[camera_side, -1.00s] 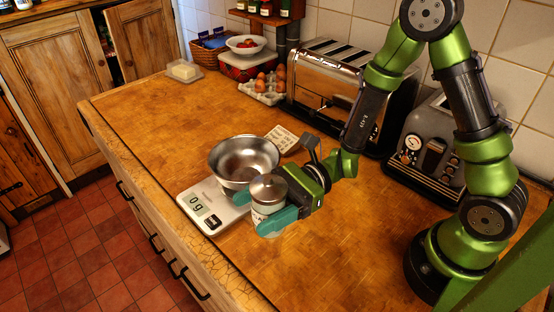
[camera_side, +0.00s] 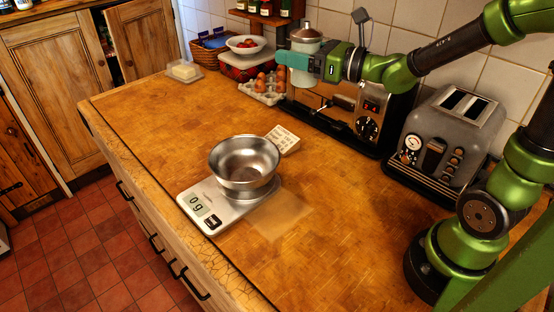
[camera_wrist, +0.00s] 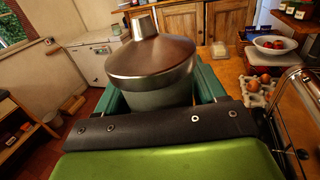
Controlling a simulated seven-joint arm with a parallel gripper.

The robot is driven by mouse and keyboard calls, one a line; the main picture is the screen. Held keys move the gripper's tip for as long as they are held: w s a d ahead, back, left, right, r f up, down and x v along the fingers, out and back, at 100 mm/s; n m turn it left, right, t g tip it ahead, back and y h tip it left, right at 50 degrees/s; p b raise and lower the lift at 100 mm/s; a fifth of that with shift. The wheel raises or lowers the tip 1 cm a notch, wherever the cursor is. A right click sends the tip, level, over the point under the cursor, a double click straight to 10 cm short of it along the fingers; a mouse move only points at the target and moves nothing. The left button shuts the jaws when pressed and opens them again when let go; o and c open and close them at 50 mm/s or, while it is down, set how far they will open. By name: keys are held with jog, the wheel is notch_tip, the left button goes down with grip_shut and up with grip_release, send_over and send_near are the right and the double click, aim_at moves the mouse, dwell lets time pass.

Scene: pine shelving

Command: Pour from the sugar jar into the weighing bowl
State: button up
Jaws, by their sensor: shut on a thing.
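The sugar jar (camera_side: 306,38) has a pale body and a metal top with a short raised neck. My gripper (camera_side: 296,61) is shut on it, its teal fingers on either side of the jar body. The jar is upright, held high above the counter in front of the espresso machine. In the wrist view the jar (camera_wrist: 152,62) fills the upper middle, its lower part hidden by my gripper. The steel weighing bowl (camera_side: 244,162) sits on a white kitchen scale (camera_side: 212,207), well below and left of the jar. The bowl looks empty.
A pale square patch (camera_side: 281,214) lies on the counter right of the scale. The espresso machine (camera_side: 372,112), toaster (camera_side: 448,140) and egg tray (camera_side: 262,92) line the back. The front left counter is clear.

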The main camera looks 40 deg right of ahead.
jog(key=w+a+f+y, duration=0.1)
jog(key=w+a+f, duration=0.35)
jog(key=f, duration=0.25)
jog(key=w+a+f, duration=0.3)
jog(key=a+f, duration=0.3)
jog(key=f, duration=0.1)
jog(key=w+d+r+n+y, duration=0.1)
jog(key=w+d+n, duration=0.2)
jog(key=n, duration=0.9)
jog(key=shift+w+d+t, duration=0.15)
jog(key=shift+d+t, duration=0.25)
jog(key=shift+d, duration=0.85)
jog(key=shift+w+d+r+n+y, duration=0.15)
jog(key=shift+r+n, duration=0.15)
jog(key=shift+n, duration=0.25)
jog(key=shift+s+d+r+n+y, duration=0.15)
jog(key=shift+r+n, duration=0.1)
jog(key=shift+n, duration=0.3)
jog(key=shift+w+d+r+n+g+y, duration=0.15)
jog(key=shift+r+n, duration=0.25)
jog(key=shift+n, duration=0.4)
jog(key=shift+a+r+n+g+y, duration=0.1)
jog(key=shift+r+n+y, duration=0.2)
jog(key=shift+n, duration=0.5)
jog(key=shift+w+d+r+n+g+y, duration=0.1)
jog(key=shift+r+n, duration=0.35)
jog(key=shift+n, duration=0.35)
dwell(0.7)
